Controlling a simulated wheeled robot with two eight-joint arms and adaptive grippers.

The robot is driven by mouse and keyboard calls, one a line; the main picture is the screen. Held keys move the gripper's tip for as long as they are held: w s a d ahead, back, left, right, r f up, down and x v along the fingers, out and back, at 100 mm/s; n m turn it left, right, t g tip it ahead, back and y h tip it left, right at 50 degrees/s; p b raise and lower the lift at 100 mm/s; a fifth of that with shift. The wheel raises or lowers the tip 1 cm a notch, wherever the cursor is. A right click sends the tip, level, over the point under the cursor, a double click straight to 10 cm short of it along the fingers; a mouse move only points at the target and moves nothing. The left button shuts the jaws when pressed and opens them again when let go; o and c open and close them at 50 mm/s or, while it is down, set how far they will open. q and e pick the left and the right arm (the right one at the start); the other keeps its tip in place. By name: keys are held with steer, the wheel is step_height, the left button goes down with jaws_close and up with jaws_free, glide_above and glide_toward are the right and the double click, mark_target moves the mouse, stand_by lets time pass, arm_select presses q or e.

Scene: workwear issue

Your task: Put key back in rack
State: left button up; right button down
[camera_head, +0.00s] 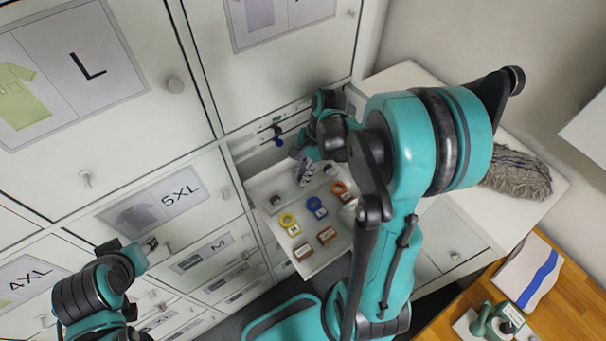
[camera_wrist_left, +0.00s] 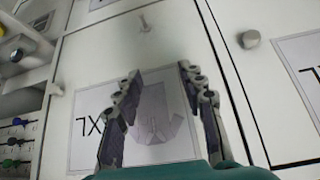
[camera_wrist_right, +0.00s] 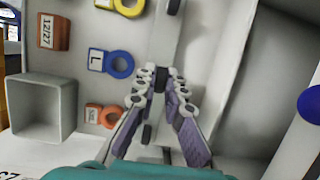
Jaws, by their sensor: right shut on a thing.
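The key rack (camera_head: 262,127) is a pale panel with small pegs in the cabinet opening behind the drawer. Green and dark key heads show on it, and it also shows in the left wrist view (camera_wrist_left: 14,148). My right gripper (camera_head: 303,180) is over the back of the open drawer, below the rack. In the right wrist view its fingertips (camera_wrist_right: 160,78) close on a small dark thing, apparently a key, mostly hidden by the fingers.
The open white drawer (camera_head: 323,262) holds yellow, blue (camera_head: 316,207) and orange ring tags and several red-brown blocks (camera_head: 303,251). Locker doors (camera_head: 165,205) fill the left. A grey mop head (camera_head: 515,174) lies on the white top at right. A wooden bench (camera_head: 560,300) stands lower right.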

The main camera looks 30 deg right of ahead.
steer(key=shift+f+b, duration=1.45)
steer(key=shift+b, duration=0.25)
stand_by(2.8)
steer(key=c, duration=1.5)
jaws_free()
steer(key=shift+c, duration=0.2)
steer(key=shift+r, duration=0.1)
steer(key=v, duration=1.1)
steer(key=shift+r, duration=0.4)
steer(key=shift+d, duration=0.15)
